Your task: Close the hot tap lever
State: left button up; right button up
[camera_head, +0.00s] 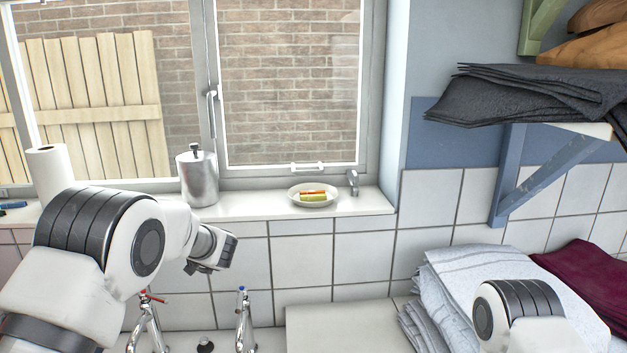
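The hot tap (146,322) is a chrome tap with a red-marked top, standing at the back of the sink at the lower left. Its lever is small in the picture, and I cannot tell its exact angle. The cold tap (244,322), with a blue top, stands to its right. My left gripper (198,268) is above and between the two taps, apart from both as seen here. Only a small dark part of it shows below my wrist, so its opening is unclear. My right arm shows at the lower right, but its gripper is out of view.
The windowsill (265,208) holds a paper roll (46,172), a metal canister (197,178) and a plate (313,196) with food. Folded pale towels (480,275) lie at the right, below a bracketed shelf (585,130) with dark cloths. A clear pale surface (340,325) lies right of the taps.

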aim_at(155, 299)
jog(key=k+j, duration=0.75)
jog(key=j, duration=0.2)
